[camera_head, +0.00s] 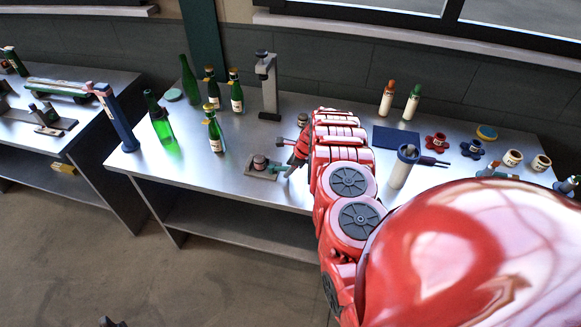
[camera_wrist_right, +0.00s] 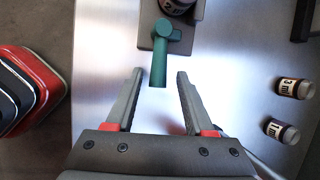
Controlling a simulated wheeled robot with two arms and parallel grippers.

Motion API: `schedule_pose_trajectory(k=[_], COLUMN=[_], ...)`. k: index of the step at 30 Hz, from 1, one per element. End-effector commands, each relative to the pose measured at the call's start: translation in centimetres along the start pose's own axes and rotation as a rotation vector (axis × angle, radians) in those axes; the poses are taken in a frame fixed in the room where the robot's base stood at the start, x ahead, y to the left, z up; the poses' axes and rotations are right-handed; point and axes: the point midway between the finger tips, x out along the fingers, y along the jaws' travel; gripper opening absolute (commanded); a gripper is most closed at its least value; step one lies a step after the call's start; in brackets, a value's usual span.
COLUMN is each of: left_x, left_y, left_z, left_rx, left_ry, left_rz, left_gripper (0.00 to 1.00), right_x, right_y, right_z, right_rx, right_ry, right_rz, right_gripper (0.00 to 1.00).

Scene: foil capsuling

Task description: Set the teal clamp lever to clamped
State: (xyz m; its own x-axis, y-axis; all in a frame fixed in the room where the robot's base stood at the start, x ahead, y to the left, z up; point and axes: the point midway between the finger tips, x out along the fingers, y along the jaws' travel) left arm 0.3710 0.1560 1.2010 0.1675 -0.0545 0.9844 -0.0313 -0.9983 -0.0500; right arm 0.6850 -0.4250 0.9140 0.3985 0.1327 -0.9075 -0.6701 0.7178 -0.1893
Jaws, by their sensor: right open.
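The teal clamp lever (camera_wrist_right: 160,62) shows in the right wrist view, on a dark grey clamp base (camera_wrist_right: 147,40). Its handle points down the picture, toward my right gripper (camera_wrist_right: 160,80). My right gripper is open, with its fingertips on either side of the lever's free end and a gap on both sides. In the head view the clamp base (camera_head: 256,175) sits near the table's front edge, and my right gripper (camera_head: 291,166) is just to its right. A small dark part at the bottom left (camera_head: 112,322) may be my left gripper; its jaws cannot be made out.
Green bottles (camera_head: 215,132) stand behind and left of the clamp, with a grey upright stand (camera_head: 268,85) behind it. A white cylinder with a dark top (camera_head: 402,166) and a blue mat (camera_head: 396,138) are to the right. The table around the clamp is mostly clear.

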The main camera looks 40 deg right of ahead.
Motion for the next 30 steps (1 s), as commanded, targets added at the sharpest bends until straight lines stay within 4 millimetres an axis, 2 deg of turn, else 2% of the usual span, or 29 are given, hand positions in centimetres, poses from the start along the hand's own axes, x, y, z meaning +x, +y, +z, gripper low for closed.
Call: schedule_pose_trajectory(k=[5, 14, 30], left_x=[0.03, 0.02, 0.01], left_y=[0.0, 0.0, 0.0], left_z=[-0.02, -0.01, -0.01], left_rx=[0.0, 0.0, 0.0], left_ry=[0.0, 0.0, 0.0], left_rz=[0.0, 0.0, 0.0], left_gripper=[0.5, 0.5, 0.5], right_x=[-0.02, -0.01, 0.02], right_y=[0.01, 0.04, 0.08], right_z=[-0.01, -0.04, -0.05], right_rx=[0.001, 0.001, 0.001], right_ry=[0.0, 0.0, 0.0], right_rz=[0.0, 0.001, 0.002], right_gripper=[0.53, 0.01, 0.0])
